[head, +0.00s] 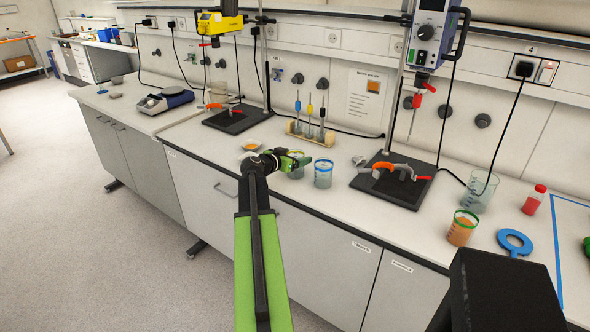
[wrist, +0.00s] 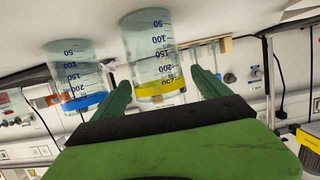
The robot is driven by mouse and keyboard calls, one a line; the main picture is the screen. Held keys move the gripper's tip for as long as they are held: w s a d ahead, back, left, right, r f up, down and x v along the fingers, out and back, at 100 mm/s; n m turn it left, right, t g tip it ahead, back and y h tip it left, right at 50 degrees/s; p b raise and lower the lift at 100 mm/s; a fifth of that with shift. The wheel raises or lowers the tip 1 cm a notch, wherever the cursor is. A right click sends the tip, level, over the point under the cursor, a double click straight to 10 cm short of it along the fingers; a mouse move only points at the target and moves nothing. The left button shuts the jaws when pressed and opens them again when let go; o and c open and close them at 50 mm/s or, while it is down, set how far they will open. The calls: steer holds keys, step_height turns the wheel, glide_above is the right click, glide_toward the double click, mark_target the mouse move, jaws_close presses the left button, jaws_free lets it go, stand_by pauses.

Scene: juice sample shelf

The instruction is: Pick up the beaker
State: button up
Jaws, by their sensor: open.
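A clear beaker with a yellow band (wrist: 152,52) stands in front of my gripper in the wrist view, between the two green fingers (wrist: 160,80). The fingers are apart, and I cannot tell whether they touch the glass. A second clear beaker with a blue band (wrist: 76,76) is to its left, outside the fingers. In the head view my gripper (head: 303,161) is low over the counter and partly hides the first beaker (head: 297,172). The blue-rimmed beaker (head: 323,174) stands just right of it.
Right of the beakers is a black stand base (head: 415,192) with an orange clamp (head: 388,168). A beaker of orange liquid (head: 461,230), a larger clear beaker (head: 482,188), a red bottle (head: 534,200) and a blue ring (head: 515,242) are further right. A pipette rack (head: 311,134) is behind.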

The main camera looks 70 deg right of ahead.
steer(key=shift+d, duration=0.15)
jaws_close()
stand_by(0.5)
steer(key=shift+r, duration=0.15)
step_height(320, 180, up, 10)
steer(key=p, duration=1)
steer(key=shift+f, duration=0.2)
stand_by(0.3)
